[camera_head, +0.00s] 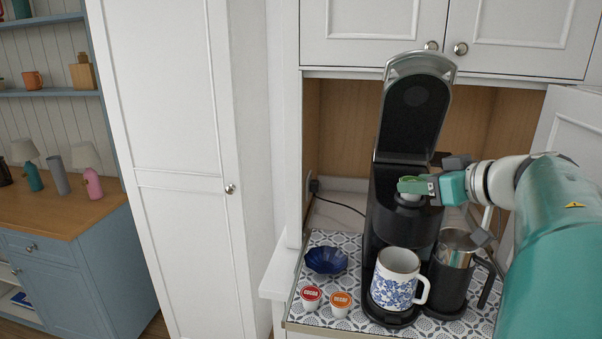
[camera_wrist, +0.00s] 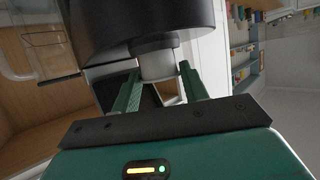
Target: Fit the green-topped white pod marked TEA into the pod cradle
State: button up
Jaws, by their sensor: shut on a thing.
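The white pod (camera_wrist: 158,66) is between the two green fingers of my gripper (camera_wrist: 160,78). My gripper (camera_head: 411,186) is shut on it in the head view, just above the coffee machine's pod cradle (camera_head: 406,203). A little of the white pod (camera_head: 409,196) shows under the fingers; its TEA marking is not readable. The black coffee machine (camera_head: 382,215) has its lid raised behind my gripper. In the wrist view the pod's end meets the black cradle part (camera_wrist: 150,43); I cannot tell how deep it sits.
A blue-and-white mug (camera_head: 393,287) stands on the machine's drip tray. A steel-and-black jug (camera_head: 450,270) is to its right. A blue bowl (camera_head: 326,261), a red-topped pod (camera_head: 311,298) and an orange-topped pod (camera_head: 341,303) are on the patterned mat at left. The raised lid (camera_head: 413,105) stands close behind.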

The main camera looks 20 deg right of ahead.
jog(key=shift+f, duration=0.75)
dwell(0.7)
jog(key=o, duration=1)
jog(key=v, duration=1.3)
jog(key=shift+s+r, duration=0.1)
jog(key=shift+s, duration=0.3)
